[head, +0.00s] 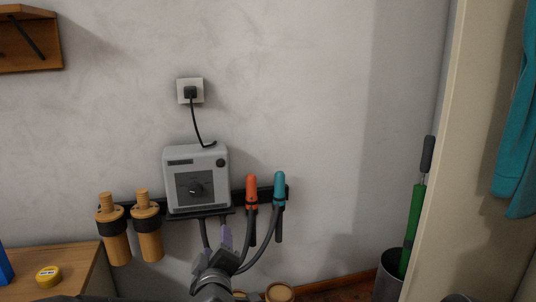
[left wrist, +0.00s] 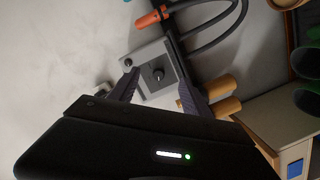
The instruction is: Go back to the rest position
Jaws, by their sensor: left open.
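My left gripper (head: 214,248) is at the lower middle of the head view, in front of the wall below the grey control box (head: 197,180). Its two purple-grey fingers are apart, with nothing between them. In the left wrist view the open fingers (left wrist: 153,68) stand at either side of the control box (left wrist: 152,73), seen beyond them; I cannot tell the distance. My right gripper is not in view.
The wall rack (head: 240,196) holds an orange-handled hose (head: 251,190), a teal-handled hose (head: 279,188) and two wooden-topped cylinders (head: 147,228). A wooden cabinet (head: 70,267) bears a yellow tin (head: 48,274). A bin (head: 389,278) stands right. The wall's middle right is clear.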

